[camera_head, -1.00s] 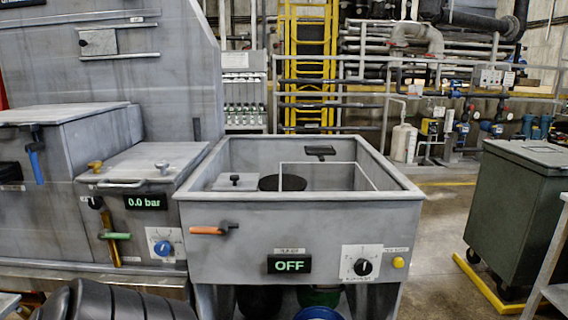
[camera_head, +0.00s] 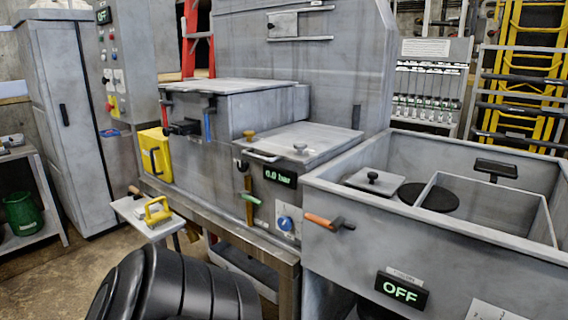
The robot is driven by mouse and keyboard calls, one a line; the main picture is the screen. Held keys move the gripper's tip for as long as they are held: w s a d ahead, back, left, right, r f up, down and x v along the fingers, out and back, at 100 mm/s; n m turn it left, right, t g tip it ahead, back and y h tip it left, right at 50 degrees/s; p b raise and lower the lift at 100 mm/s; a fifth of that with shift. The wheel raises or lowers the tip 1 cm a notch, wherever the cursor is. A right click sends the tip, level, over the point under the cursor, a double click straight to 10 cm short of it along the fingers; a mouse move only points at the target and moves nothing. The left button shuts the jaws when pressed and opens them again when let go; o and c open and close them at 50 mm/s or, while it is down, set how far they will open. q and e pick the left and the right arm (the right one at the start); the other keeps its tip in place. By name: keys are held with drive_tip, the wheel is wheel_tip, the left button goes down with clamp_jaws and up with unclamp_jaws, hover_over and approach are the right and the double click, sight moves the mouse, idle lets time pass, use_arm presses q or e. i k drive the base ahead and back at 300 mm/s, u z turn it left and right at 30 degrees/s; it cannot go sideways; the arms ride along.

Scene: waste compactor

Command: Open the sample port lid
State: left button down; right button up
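No part is clearly labelled as the sample port lid. A small rectangular hatch plate (camera_head: 283,25) sits flat on the sloped upper panel of the grey machine, closed. A flat grey lid (camera_head: 305,140) lies shut on the box with the 0.0 bar display (camera_head: 280,177). It has a bar handle (camera_head: 262,155) at its front edge and two knobs, one brass (camera_head: 249,135) and one paler (camera_head: 300,149). Left of it, a larger flat lid (camera_head: 230,86) is closed on a taller box with a black clamp (camera_head: 185,127). Neither gripper is in view.
An open grey basin (camera_head: 465,235) with an orange-handled lever (camera_head: 320,220) stands at the right. A black ribbed object (camera_head: 175,285) fills the bottom front. A small side table (camera_head: 140,222) holds a yellow-handled item. Tall cabinets stand at the left; floor shows at lower left.

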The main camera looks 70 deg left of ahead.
sight(385, 183)
drive_tip(key=u, duration=2.3)
